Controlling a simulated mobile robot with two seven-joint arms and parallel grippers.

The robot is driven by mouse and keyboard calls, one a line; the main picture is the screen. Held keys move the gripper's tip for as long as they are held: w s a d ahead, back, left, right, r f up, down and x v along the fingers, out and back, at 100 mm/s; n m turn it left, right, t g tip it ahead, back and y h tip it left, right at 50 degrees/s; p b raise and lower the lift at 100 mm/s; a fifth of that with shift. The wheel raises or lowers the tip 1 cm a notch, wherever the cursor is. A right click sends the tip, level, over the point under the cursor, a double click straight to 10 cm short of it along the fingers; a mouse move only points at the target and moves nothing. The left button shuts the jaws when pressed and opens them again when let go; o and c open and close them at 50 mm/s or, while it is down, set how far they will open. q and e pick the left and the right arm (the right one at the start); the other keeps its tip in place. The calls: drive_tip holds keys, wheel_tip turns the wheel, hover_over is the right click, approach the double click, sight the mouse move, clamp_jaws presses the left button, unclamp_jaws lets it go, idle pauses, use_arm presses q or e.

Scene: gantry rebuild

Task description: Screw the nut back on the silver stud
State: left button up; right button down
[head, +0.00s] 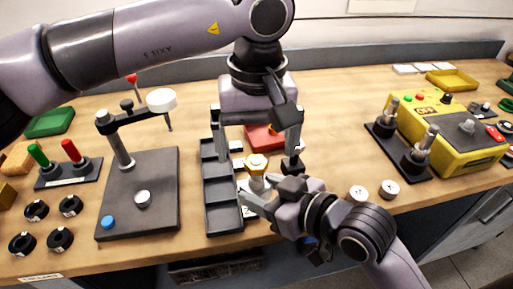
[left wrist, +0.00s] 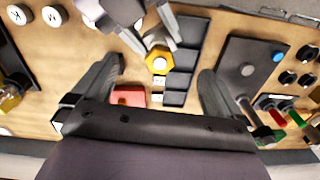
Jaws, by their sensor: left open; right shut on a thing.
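In the left wrist view the nut (left wrist: 159,62) shows from above with a pale centre, at the tips of my right gripper (left wrist: 157,44). My left gripper (head: 258,150) is open above, its fingers apart on either side of the nut and not touching it. Two silver studs, a rear one (head: 391,106) and a front one (head: 427,138), stand upright on a black plate (head: 384,132) at right.
A dark compartment tray (head: 222,195) lies just left of the nut. A red box (head: 262,138) lies behind it. A dark plate with a post (head: 160,210) is farther left. White knobs (head: 358,194) sit near the front edge. A yellow box (head: 460,145) stands right of the studs.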

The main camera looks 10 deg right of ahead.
use_arm(q)
drive_tip(key=shift+r, duration=2.7)
use_arm(e)
drive_tip(key=shift+r, duration=0.1)
